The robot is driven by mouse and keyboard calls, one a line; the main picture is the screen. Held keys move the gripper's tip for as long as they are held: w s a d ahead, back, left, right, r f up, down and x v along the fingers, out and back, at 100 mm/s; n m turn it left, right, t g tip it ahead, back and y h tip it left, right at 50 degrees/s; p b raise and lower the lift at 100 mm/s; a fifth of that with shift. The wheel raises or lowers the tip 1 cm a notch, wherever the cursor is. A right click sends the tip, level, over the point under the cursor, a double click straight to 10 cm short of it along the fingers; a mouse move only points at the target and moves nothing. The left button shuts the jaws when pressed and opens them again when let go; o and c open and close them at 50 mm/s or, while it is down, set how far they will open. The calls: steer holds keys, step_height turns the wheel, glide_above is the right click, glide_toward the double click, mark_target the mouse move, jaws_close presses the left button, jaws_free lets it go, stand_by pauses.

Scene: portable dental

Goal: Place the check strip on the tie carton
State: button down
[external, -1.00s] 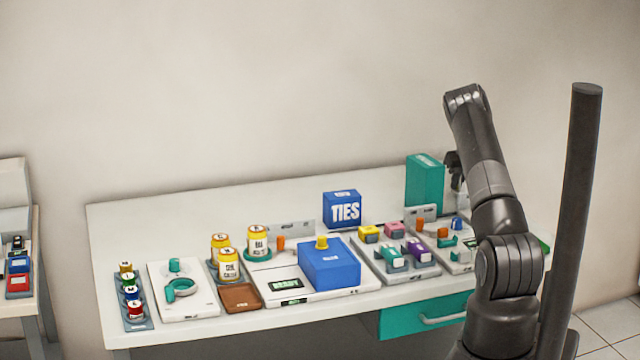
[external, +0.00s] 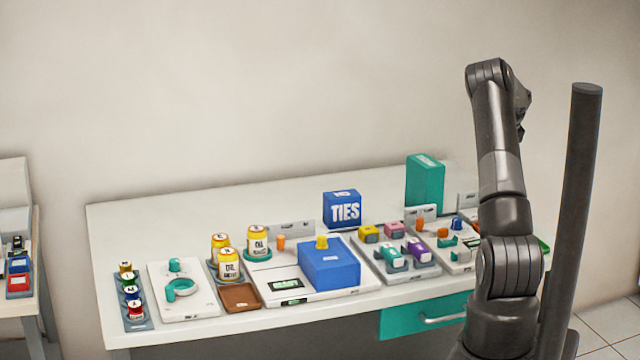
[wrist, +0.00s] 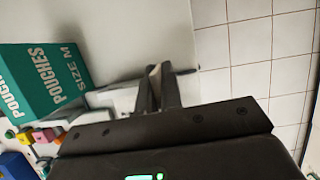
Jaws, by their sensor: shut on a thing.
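The tie carton (external: 343,211) is a blue box marked TIES, standing upright at the back middle of the table in the external view. My gripper (wrist: 158,78) shows in the wrist view, its dark fingers nearly together on a thin pale piece (wrist: 153,71), which looks like the check strip. Only a small part of that piece shows between the fingers. In the external view my arm is raised at the right, well away from the tie carton, and the fingers are mostly hidden behind the arm.
A teal pouches carton (external: 425,183) stands at the back right and also shows in the wrist view (wrist: 40,85). A blue block with a yellow knob (external: 329,266) stands before the tie carton. Yellow-capped jars (external: 229,265) stand left. The table's back left is clear.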

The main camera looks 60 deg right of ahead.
step_height(320, 180, up, 14)
steer(key=n+t+y, duration=0.1)
steer(key=n+y, duration=0.4)
steer(key=n, duration=0.8)
glide_above(336, 194)
steer(key=s, duration=0.1)
steer(key=f, duration=1.2)
steer(key=shift+s+d+f, duration=0.2)
steer(key=shift+d+f, duration=0.1)
steer(key=shift+d, duration=0.05)
steer(key=shift+f, duration=2)
steer(key=c, duration=1.6)
jaws_free()
steer(key=shift+f, duration=0.1)
